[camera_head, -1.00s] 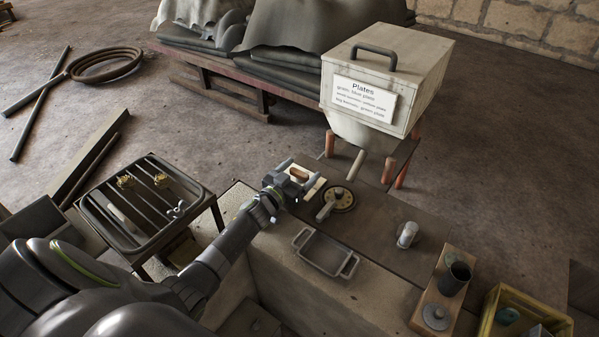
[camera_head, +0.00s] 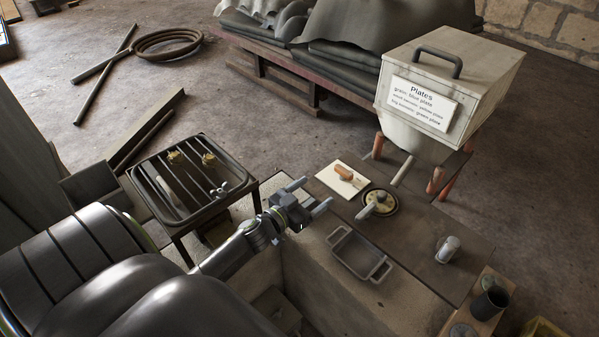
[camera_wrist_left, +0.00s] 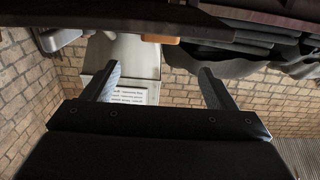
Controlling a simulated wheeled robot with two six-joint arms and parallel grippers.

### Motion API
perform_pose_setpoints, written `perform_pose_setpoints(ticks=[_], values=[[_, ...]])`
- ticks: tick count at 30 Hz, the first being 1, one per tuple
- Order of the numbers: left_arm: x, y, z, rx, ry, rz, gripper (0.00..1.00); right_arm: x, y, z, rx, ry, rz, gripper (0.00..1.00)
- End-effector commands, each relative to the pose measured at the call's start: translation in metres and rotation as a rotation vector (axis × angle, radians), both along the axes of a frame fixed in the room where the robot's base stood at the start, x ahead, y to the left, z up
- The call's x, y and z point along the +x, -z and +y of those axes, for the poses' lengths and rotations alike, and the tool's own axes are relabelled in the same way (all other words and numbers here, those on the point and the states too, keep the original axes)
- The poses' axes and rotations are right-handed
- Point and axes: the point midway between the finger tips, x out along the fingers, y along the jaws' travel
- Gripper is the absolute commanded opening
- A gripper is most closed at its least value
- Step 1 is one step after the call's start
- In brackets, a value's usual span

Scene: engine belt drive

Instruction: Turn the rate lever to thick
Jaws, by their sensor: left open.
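The likely rate lever is a grey handle (camera_head: 367,211) on a round, pale-yellow dial (camera_head: 388,207) on the bench. The handle points toward the lower left of the dial. The dial's markings are too small to read. My left gripper (camera_head: 317,194) is open and empty, left of the dial and apart from it. Its two fingers (camera_wrist_left: 160,74) also show spread with nothing between them in the left wrist view. A grey part (camera_wrist_left: 60,39) at that view's upper left may be the lever. My right gripper is not in view.
The Plates box (camera_head: 470,75) stands behind. A grill rack (camera_head: 160,210) stands left.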

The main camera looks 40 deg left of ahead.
Motion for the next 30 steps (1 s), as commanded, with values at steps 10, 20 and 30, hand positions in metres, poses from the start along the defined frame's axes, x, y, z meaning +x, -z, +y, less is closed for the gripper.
perform_pose_setpoints(ticks=[10, 20, 30], values=[[-0.041, 0.001, 0.006, 0.001, 0.000, 0.000, 0.79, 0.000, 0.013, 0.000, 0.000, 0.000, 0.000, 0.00], [-0.043, 0.000, 0.007, 0.001, 0.000, 0.000, 0.79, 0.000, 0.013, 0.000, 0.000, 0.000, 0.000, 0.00], [-0.043, 0.004, 0.008, 0.000, -0.005, 0.006, 0.79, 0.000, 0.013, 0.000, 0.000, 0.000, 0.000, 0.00]])
